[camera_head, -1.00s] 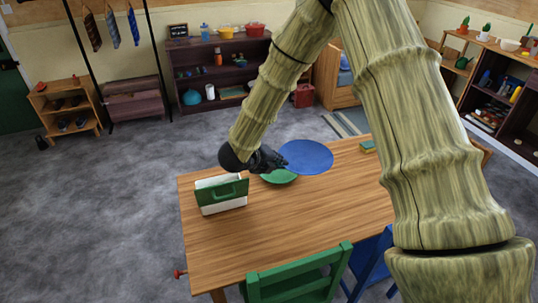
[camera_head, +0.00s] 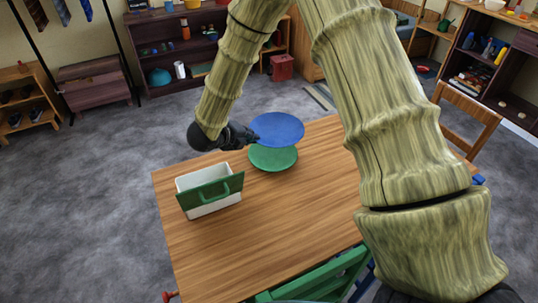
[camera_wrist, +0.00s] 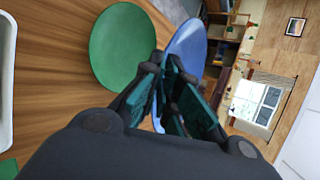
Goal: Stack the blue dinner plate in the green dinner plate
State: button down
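The blue dinner plate (camera_head: 277,127) is held by its left edge in my gripper (camera_head: 253,137). It looks roughly level and raised over the table, covering the far part of the green dinner plate (camera_head: 272,160) in the head view. The green plate lies on the wooden table. In the wrist view, the fingers of my gripper (camera_wrist: 172,95) close on the blue plate's rim (camera_wrist: 188,45), partly hiding it. The green plate (camera_wrist: 122,45) lies beside it there, below the blue plate. The exact height between the plates is hard to tell.
A green chair (camera_head: 315,280) is at the near side and a wooden chair (camera_head: 468,115) at the right. The table's near middle is clear.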

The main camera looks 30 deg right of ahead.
jog(key=shift+s+d+f+p, duration=0.1)
jog(key=shift+f+p, duration=0.6)
jog(key=shift+f, duration=1.6)
jog(key=shift+d+f+p, duration=0.1)
jog(key=shift+f+p, duration=0.55)
jog(key=shift+f, duration=2.05)
jog(key=shift+f+b, duration=0.5)
jog(key=shift+f, duration=0.05)
jog(key=c, duration=1.6)
grip_release()
jog(key=shift+c, duration=0.2)
jog(key=shift+r, duration=0.1)
jog(key=shift+r+p, duration=0.65)
jog(key=shift+p, duration=0.05)
jog(key=b+v, duration=0.3)
jog(key=v, duration=0.8)
jog(key=shift+s+a, duration=0.15)
jog(key=shift+a, duration=0.25)
jog(key=shift+r, duration=0.1)
